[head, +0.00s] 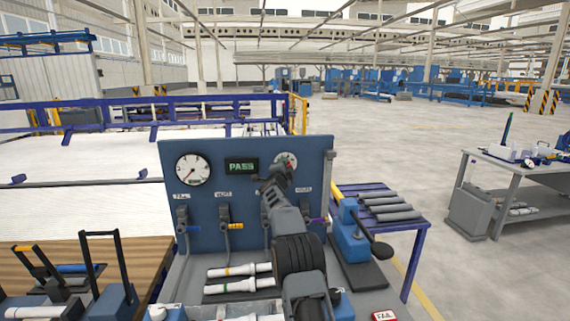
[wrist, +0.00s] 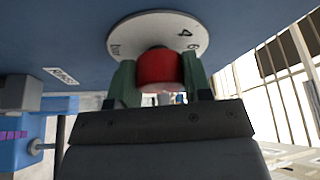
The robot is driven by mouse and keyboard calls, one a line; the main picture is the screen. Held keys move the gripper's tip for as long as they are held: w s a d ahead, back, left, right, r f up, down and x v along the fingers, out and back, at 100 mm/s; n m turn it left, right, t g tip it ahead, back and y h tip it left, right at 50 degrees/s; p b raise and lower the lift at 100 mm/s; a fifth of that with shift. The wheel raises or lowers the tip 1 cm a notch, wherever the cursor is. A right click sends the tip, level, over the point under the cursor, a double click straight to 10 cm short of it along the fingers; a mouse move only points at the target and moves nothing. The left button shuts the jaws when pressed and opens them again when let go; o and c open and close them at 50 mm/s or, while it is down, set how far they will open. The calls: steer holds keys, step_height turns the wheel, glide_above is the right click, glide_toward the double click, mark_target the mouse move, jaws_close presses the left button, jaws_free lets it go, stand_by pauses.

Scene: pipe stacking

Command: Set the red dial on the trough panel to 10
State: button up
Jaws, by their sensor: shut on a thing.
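The blue trough panel (head: 210,205) stands upright in the head view. Near its upper right is a white scale plate (head: 291,157), partly covered by my gripper (head: 276,177). In the wrist view, the red dial (wrist: 158,66) sits on the round white scale plate (wrist: 128,28). The figures 4 and 6 and the word "bar" are readable. My gripper (wrist: 161,82) is shut on the red dial, a green finger on each side of it. I cannot tell what value the dial is set to; the rest of the scale is hidden or out of view.
A white gauge (head: 192,169) and a display (head: 241,166) reading PASS are on the panel, with levers (head: 227,226) below. White pipes (head: 240,270) lie in front. A blue hand-lever device (head: 349,230) and a table of grey pipes (head: 385,205) stand right.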

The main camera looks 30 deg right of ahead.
steer(key=shift+m+g+p, duration=0.3)
steer(key=shift+m+p, duration=0.1)
steer(key=shift+m, duration=0.3)
steer(key=o, duration=0.9)
steer(key=b+v, duration=0.6)
steer(key=v, duration=0.8)
steer(key=shift+d+r, duration=0.1)
